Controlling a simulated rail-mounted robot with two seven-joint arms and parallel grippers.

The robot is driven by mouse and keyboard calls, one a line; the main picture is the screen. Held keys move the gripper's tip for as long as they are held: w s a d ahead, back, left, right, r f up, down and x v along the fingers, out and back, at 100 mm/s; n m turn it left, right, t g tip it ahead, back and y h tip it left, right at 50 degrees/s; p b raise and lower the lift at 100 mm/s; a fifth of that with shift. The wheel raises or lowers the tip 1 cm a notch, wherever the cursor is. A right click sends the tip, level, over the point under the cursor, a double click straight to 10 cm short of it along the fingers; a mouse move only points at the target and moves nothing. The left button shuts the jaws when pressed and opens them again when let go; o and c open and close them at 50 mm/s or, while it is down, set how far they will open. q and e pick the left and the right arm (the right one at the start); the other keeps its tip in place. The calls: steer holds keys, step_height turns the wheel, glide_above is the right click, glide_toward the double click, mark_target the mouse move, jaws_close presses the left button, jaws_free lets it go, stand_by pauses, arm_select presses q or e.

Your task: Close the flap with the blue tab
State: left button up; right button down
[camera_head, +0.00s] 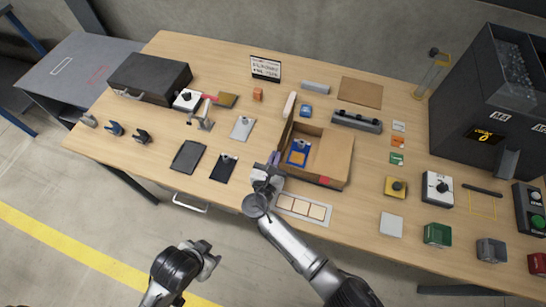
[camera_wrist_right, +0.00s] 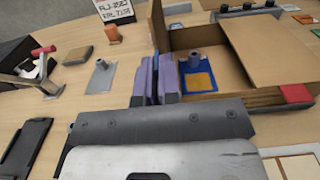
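An open cardboard box (camera_head: 340,160) stands on the table; it also shows in the wrist view (camera_wrist_right: 210,40). Its left flap (camera_wrist_right: 157,28) stands up, and a broad flap or panel (camera_wrist_right: 268,48) covers its right part. A red tab (camera_wrist_right: 296,94) is at the front right. I cannot make out a blue tab on a flap; my right gripper hides part of the left side. My right gripper (camera_head: 275,159), with purple fingers (camera_wrist_right: 156,80), is shut close to the left flap; contact is unclear. My left gripper (camera_head: 212,252) is open and empty, off the table's front.
A blue piece with a yellow pad (camera_head: 298,153) lies inside the box. A white framed tray (camera_head: 303,207) lies in front, a black grey-topped dispenser (camera_head: 470,90) stands right. Dark plates (camera_head: 188,157) and a toggle clamp (camera_head: 203,121) are left.

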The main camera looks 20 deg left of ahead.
stand_by(0.4)
steer(key=c, duration=1.3)
jaws_free()
steer(key=shift+s, duration=0.1)
steer(key=s, duration=0.4)
steer(key=s+p, duration=0.1)
steer(key=s, duration=0.8)
steer(key=shift+s+d, duration=0.35)
